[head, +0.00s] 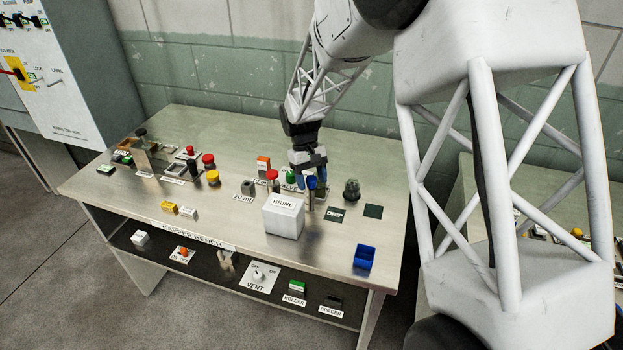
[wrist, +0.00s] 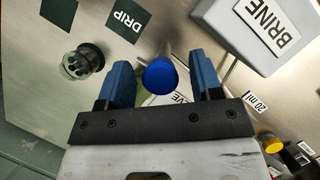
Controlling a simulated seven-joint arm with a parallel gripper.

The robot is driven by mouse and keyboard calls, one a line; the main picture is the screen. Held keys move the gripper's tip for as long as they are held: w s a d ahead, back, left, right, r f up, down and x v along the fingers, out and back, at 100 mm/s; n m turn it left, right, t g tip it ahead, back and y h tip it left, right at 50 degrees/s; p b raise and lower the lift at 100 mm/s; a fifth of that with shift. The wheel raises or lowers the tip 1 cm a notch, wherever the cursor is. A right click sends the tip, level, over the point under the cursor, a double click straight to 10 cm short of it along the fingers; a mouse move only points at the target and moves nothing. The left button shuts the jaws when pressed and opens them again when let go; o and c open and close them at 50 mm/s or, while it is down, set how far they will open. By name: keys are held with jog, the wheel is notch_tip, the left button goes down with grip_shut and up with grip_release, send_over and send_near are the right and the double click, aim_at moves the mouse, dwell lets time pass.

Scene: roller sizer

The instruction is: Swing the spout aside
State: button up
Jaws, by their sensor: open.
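A white box labelled BRINE (head: 284,216) stands on the steel bench, and it also shows at the upper right of the wrist view (wrist: 255,38). Beside it is a blue round-topped piece (head: 311,182) on an upright; in the wrist view its blue top (wrist: 160,73) lies between my fingers. I cannot tell for sure that this is the spout's handle. My gripper (head: 310,187) points down over it, open, with one blue finger on each side. A gap shows on both sides of the blue top. The join between this piece and the box is hidden.
A dark square marked DRIP (head: 336,214) and a plain dark square (head: 373,211) lie right of the box. A clear dome (head: 351,189) stands near them. Red-topped (head: 273,180) and green-topped pieces are close on the left. A blue bin (head: 364,257) sits at the front right.

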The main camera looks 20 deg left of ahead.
grip_shut()
